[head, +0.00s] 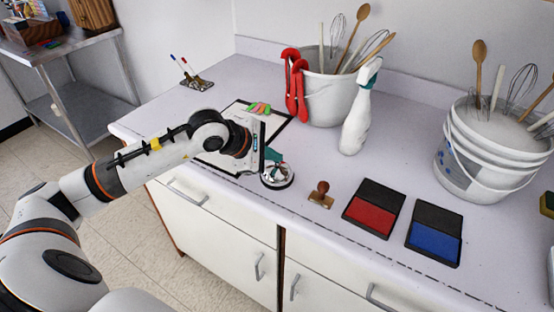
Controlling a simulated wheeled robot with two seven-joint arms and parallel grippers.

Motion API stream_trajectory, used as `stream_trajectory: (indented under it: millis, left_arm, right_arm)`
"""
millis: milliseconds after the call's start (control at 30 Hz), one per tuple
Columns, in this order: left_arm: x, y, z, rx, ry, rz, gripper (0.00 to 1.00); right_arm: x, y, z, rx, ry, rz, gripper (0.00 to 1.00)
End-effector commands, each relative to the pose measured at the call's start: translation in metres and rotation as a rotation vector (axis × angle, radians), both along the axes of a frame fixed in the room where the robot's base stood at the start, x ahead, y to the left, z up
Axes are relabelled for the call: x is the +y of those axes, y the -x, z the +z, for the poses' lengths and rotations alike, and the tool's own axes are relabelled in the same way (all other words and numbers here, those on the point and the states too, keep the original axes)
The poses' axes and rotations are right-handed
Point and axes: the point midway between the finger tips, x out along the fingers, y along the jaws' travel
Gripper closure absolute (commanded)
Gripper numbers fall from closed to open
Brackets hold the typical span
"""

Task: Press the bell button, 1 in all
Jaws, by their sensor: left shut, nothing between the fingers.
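The bell (278,181), a small silver dome on a dark round base, stands on the counter near its front edge. My left gripper (274,168) is shut and empty, with its fingers right at the top of the bell. They partly hide the bell's button, and I cannot tell whether they touch it. My right gripper is not in view.
Right of the bell are a wooden-handled stamp (322,194), a red ink pad (373,208) and a blue ink pad (434,234). Behind are a clipboard (286,129), a utensil bucket (330,99), a spray bottle (357,115) and stacked buckets (486,160).

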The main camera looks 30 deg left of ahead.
Motion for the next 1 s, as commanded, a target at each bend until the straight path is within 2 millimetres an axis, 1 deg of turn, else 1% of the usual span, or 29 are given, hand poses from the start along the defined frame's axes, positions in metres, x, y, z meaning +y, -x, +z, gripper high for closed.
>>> stream_trajectory:
  millis: [400, 767, 867, 1000]
  left_arm:
    - [0.0, 0.0, 0.018, 0.0, -0.001, 0.001, 1.0]
    - [0.0, 0.0, 0.019, 0.0, -0.001, 0.001, 1.0]
    - [0.0, 0.0, 0.025, -0.001, 0.0, 0.001, 1.0]
    - [0.0, 0.0, 0.038, -0.001, 0.001, 0.0, 1.0]
  right_arm:
    - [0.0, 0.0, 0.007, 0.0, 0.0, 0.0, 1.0]
    - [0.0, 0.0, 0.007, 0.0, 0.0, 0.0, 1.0]
    - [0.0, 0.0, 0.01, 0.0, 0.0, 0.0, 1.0]
    - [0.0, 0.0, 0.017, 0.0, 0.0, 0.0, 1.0]
